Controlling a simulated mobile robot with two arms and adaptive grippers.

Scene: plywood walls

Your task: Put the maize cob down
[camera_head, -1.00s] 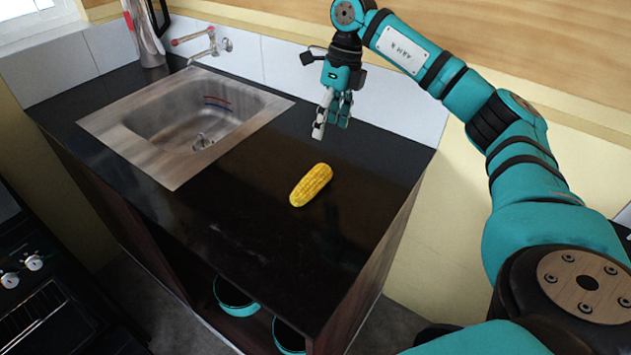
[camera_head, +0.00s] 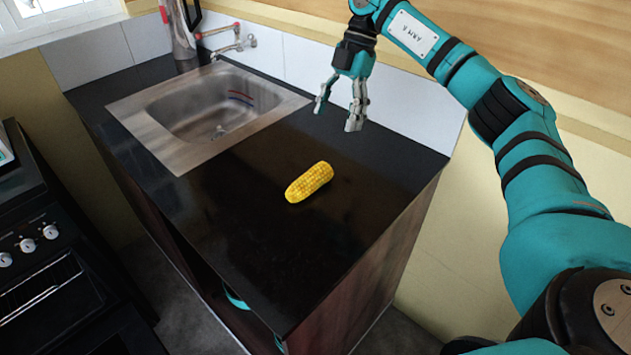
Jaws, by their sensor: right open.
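The yellow maize cob (camera_head: 309,182) lies on its side on the black countertop (camera_head: 240,215), to the right of the sink. My right gripper (camera_head: 338,112) is above the back part of the counter, beyond the cob and apart from it. Its fingers are spread and point down, with nothing between them. My left gripper is not in view.
A steel sink (camera_head: 207,115) with a tap (camera_head: 235,40) is set into the counter at the back left. A metal kettle-like vessel (camera_head: 180,32) stands behind it. A black stove (camera_head: 50,250) is at the left. The counter around the cob is clear.

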